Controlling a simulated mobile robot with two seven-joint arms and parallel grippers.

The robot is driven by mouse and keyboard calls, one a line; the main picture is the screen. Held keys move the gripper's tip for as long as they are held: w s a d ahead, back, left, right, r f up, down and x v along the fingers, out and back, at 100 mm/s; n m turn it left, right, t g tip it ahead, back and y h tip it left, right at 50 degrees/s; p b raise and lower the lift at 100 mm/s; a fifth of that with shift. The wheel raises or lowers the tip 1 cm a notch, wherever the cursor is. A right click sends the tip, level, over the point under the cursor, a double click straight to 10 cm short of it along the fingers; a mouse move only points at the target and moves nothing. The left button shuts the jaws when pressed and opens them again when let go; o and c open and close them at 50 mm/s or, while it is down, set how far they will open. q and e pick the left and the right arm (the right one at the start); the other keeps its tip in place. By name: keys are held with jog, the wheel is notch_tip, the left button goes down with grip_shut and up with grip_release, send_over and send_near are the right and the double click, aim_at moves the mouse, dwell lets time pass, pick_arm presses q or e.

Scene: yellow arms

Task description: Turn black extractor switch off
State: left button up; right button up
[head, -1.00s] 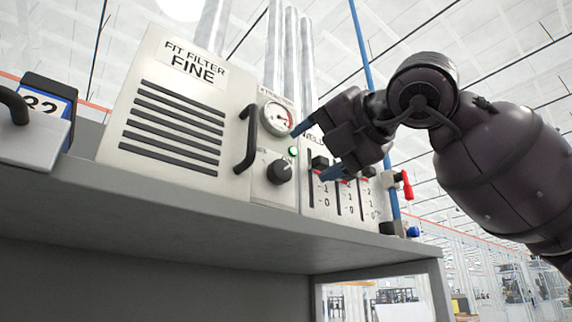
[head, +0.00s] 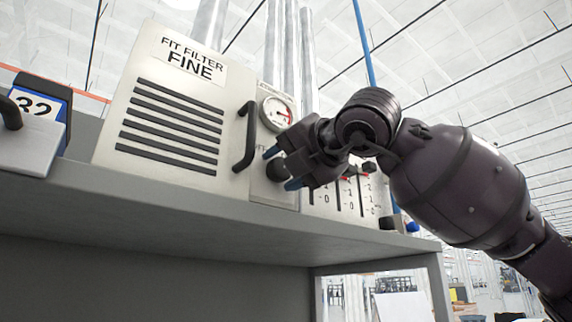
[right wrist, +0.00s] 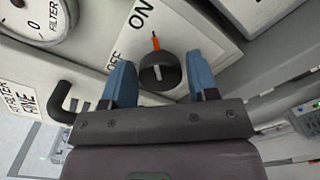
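The black extractor switch (right wrist: 160,73) is a round knob on a pale panel. In the right wrist view an orange mark shows at its top edge, with ON and OFF lettering to its upper left and left. In the head view the knob (head: 276,172) is partly hidden by my right gripper (head: 282,168). The gripper's blue fingers are spread, one on each side of the knob; the right wrist view shows the open gripper (right wrist: 158,62) with the knob between its fingertips. I cannot tell whether they touch it. My left gripper is not in view.
The filter box (head: 170,105) has a black handle (head: 246,137) close left of the gripper. A gauge (head: 276,112) sits above the knob. Slider switches (head: 337,195) stand to the right, partly behind my arm. A grey shelf (head: 200,215) runs below.

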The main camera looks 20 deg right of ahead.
jog(key=c, duration=0.6)
jog(key=shift+w+f+n+b, duration=0.1)
jog(key=shift+f+n+b, duration=0.05)
jog(key=shift+n+b, duration=0.7)
jog(key=shift+a+n, duration=0.1)
jog(key=shift+n, duration=0.85)
jog(key=n, duration=0.2)
jog(key=shift+r+n, duration=0.2)
jog(key=shift+n, duration=0.2)
jog(key=n+p, duration=0.1)
jog(key=n, duration=0.3)
jog(key=shift+a+n, duration=0.1)
jog(key=shift+n, duration=0.2)
jog(key=n, duration=0.4)
jog(key=shift+p, duration=0.35)
jog(key=shift+f+n, duration=0.1)
jog(key=shift+n, duration=1.1)
jog(key=shift+a, duration=0.1)
jog(key=shift+o, duration=0.2)
jog(key=shift+n, duration=0.4)
